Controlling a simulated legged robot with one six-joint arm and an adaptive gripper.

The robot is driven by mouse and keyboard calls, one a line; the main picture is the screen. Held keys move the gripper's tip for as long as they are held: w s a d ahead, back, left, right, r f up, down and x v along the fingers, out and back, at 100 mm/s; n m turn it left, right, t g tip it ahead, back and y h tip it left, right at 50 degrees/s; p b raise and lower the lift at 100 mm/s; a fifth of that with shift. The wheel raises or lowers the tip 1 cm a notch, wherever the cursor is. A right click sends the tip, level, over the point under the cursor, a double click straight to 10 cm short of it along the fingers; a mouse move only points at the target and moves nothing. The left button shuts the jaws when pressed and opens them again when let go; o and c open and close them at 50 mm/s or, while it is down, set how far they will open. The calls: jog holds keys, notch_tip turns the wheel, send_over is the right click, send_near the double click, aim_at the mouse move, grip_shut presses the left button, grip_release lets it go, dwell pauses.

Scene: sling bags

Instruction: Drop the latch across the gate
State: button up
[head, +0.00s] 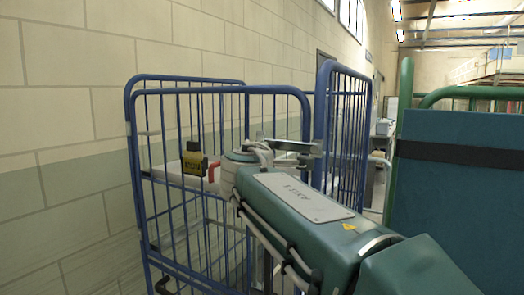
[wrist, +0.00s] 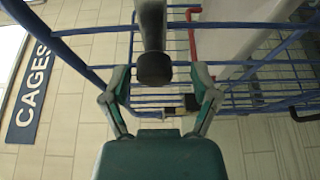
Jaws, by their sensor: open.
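A blue wire roll cage (head: 215,88) stands by the wall, and an upright blue barred panel (head: 342,130), perhaps its gate, stands at its right. My gripper (head: 285,150) is in front of the cage in the head view. In the wrist view my gripper (wrist: 160,76) has its two fingers spread. A grey bar with a dark round end (wrist: 153,68) shows between them; I cannot tell whether it is the latch or whether it is touched. A red bent piece (head: 213,169) is beside my gripper, and it also shows in the wrist view (wrist: 193,40).
A yellow-and-black block (head: 193,166) is at the cage's front bars. A dark teal panel (head: 460,180) with a green frame stands close on the right. A pale block wall (head: 60,130) runs along the left. A CAGES floor sign (wrist: 30,93) lies left of tiled floor.

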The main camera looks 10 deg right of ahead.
jog(key=v, duration=1.1)
jog(key=s+d+f+m+g, duration=0.3)
jog(key=s+d+f+m, duration=0.1)
jog(key=d+f, duration=0.25)
jog(key=s+d+f+m+g, duration=0.3)
jog(key=s+d+f, duration=0.15)
jog(key=f, duration=0.35)
jog(key=s+f+m+g+y, duration=0.4)
jog(key=s+f+m, duration=0.4)
jog(key=s+f, duration=0.5)
notch_tip(320, 180, down, 4)
jog(key=shift+s+d+f+g, duration=0.1)
jog(key=shift+s+d+g, duration=0.2)
jog(key=shift+g, duration=0.6)
